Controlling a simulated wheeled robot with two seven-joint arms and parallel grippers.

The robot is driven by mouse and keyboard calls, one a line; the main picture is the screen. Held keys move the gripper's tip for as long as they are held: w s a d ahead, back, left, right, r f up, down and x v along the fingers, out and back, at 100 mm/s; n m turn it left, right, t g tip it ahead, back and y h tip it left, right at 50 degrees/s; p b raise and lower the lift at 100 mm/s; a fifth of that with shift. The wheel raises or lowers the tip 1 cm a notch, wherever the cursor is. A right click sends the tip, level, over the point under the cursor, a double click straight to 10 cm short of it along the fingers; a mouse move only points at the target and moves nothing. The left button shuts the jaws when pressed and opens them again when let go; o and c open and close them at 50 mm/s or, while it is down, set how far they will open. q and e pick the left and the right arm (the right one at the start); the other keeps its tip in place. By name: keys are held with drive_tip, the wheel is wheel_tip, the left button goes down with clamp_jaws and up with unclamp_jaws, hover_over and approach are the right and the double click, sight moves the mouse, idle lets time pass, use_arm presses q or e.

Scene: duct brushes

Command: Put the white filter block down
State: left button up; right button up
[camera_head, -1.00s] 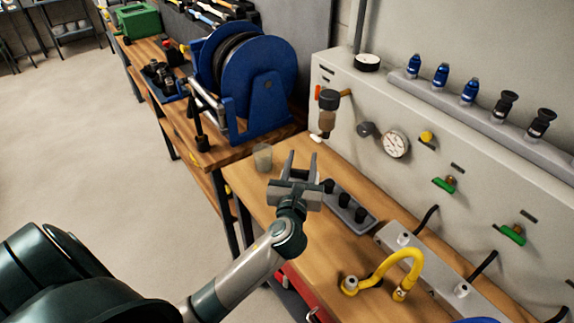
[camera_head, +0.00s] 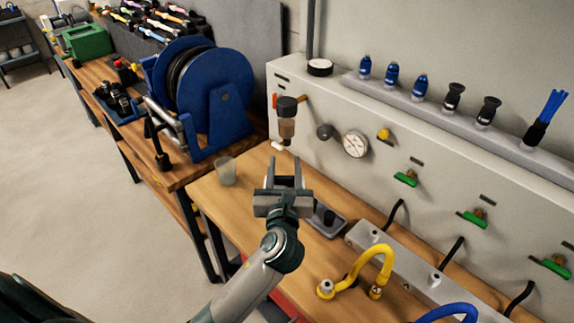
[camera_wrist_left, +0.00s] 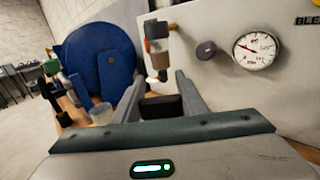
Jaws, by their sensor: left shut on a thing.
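My left gripper (camera_head: 284,176) is raised over the wooden bench, its fingers pointing toward the wall panel. In the left wrist view, a dark block (camera_wrist_left: 160,106) shows between its fingers, and the gripper is shut on it. I see no clearly white block in the fingers, so I cannot tell whether this is the white filter block. A filter unit with a brown bowl (camera_head: 287,128) hangs on the panel beyond the fingertips, with a small white piece (camera_head: 278,146) at its lower end. My right gripper is not in view.
A clear cup (camera_head: 226,172) stands on the bench left of the gripper. A grey tray with black pieces (camera_head: 328,217) lies right of it, partly hidden. A yellow hose (camera_head: 372,262) and a blue hose stand nearer. The blue reel (camera_head: 215,95) is at left.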

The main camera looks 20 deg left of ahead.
use_arm(q)
drive_tip(key=shift+s+f, duration=0.15)
drive_tip(key=shift+s, duration=0.15)
drive_tip(key=s+d+m+h, duration=0.2)
drive_tip(key=s+h, duration=0.1)
drive_tip(key=s, duration=0.4)
drive_tip(key=s+d+f+m+t+h+b, duration=0.1)
drive_tip(key=s+d+m+h, duration=0.1)
drive_tip(key=s, duration=0.6)
drive_tip(key=shift+s+d+h, duration=0.25)
drive_tip(key=shift+d+h, duration=0.4)
drive_tip(key=shift+h, duration=0.25)
